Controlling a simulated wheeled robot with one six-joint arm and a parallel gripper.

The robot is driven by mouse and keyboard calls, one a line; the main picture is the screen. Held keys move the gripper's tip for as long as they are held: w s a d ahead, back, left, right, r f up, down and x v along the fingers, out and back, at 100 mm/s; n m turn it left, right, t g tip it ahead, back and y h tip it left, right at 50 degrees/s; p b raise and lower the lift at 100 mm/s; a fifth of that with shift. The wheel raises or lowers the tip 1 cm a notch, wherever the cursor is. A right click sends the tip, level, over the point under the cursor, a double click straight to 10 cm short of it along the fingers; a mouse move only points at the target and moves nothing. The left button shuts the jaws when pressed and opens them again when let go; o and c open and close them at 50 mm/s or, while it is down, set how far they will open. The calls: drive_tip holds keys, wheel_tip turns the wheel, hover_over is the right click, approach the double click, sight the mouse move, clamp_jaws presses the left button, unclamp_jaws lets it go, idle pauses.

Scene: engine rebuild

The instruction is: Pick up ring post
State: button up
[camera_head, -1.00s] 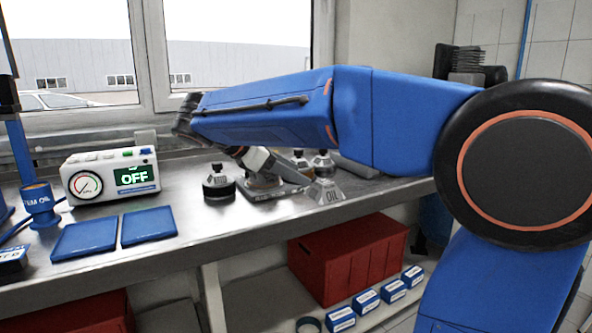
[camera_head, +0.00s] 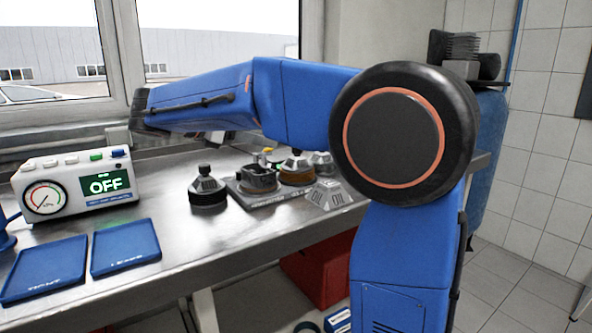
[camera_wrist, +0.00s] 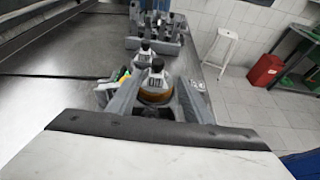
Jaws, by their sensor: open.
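I cannot tell for certain which piece is the ring post. In the head view, a dark knobbed post (camera_head: 207,188) stands alone on the bench. To its right, a grey flat stand (camera_head: 265,197) carries a dark ringed piece (camera_head: 258,178) and a grey knobbed post with a brown band (camera_head: 296,169). A banded knobbed post also shows in the wrist view (camera_wrist: 156,84), ahead of my gripper (camera_wrist: 158,135). My gripper is open and shows nothing held. It is mostly hidden behind my forearm in the head view.
A grey tapered block (camera_head: 328,195) marked OIL stands right of the stand. A white gauge box (camera_head: 75,184) reading OFF and two blue trays (camera_head: 127,246), (camera_head: 45,270) lie left. The bench front centre is bare. A red crate (camera_head: 318,275) sits below.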

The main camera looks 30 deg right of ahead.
sight(293, 149)
drive_tip(key=x, duration=0.7)
drive_tip(key=shift+d+f, duration=0.2)
drive_tip(key=shift+d, duration=0.15)
drive_tip(key=shift+w+f+x, duration=0.15)
drive_tip(key=shift+x, duration=1.15)
drive_tip(key=shift+w+f+x, duration=0.1)
drive_tip(key=shift+w+x, duration=0.05)
drive_tip(key=shift+x, duration=1.15)
drive_tip(key=shift+a, duration=0.1)
clamp_jaws()
